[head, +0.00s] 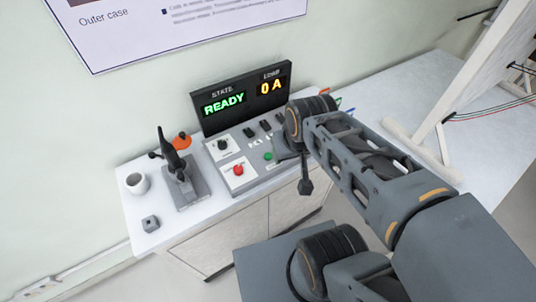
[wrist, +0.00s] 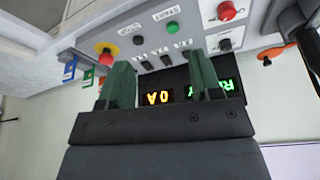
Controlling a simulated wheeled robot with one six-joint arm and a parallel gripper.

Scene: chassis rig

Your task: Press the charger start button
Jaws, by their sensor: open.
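The green start button (head: 268,155) is on the sloped front of the charger panel (head: 216,153), beside the red button (head: 238,169). In the wrist view the green button (wrist: 172,27) sits under a START label, above and between my gripper's fingertips in the picture. My gripper (wrist: 160,66) is open, with two green fingers apart and nothing between them. It appears apart from the button. In the head view my wrist hides part of the panel's right side and most of the gripper. The display (head: 241,98) reads READY and 0 A.
A red emergency knob on yellow (wrist: 105,50) and a row of dark switches (wrist: 153,60) are near the fingers. A dark knob (head: 223,145) is left of the green button. A black handled device (head: 178,165) and white cup (head: 137,183) stand left of the panel.

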